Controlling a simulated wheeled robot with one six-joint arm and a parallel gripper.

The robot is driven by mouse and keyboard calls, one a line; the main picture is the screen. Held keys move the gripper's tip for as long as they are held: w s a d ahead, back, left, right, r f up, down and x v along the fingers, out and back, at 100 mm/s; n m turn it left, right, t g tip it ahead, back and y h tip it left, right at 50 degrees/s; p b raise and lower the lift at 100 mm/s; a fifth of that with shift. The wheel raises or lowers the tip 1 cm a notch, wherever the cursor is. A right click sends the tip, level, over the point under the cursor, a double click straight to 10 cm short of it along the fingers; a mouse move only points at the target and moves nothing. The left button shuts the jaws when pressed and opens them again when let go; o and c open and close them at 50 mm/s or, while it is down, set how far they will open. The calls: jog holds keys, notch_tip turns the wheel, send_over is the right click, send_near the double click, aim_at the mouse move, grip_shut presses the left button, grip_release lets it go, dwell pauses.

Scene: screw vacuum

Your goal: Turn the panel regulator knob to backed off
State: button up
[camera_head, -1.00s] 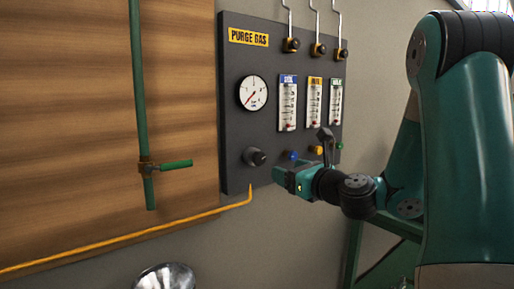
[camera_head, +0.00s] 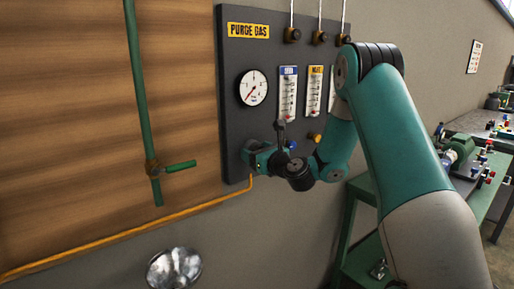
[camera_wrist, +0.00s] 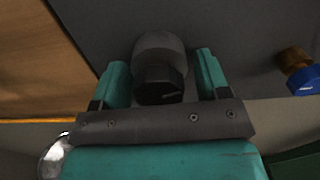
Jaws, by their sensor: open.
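The dark panel (camera_head: 238,130) labelled PURGE GAS hangs on the wall. The regulator knob (camera_wrist: 160,72), a dark knob on a grey round body, shows low on the panel in the wrist view. My gripper (camera_wrist: 160,80) is open, with one teal finger on each side of the knob and gaps visible between them. In the head view my gripper (camera_head: 250,155) is at the panel's lower left and largely hides the knob. The round white gauge (camera_head: 252,88) above it has a red needle; its reading is too small to tell.
Two flowmeters (camera_head: 288,94) show fully right of the gauge; my arm covers more of that side. A blue knob (camera_wrist: 304,82) sits right of my gripper.

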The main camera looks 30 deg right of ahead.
jog(key=c, duration=0.9)
jog(key=shift+c, duration=0.2)
jog(key=shift+n, duration=0.3)
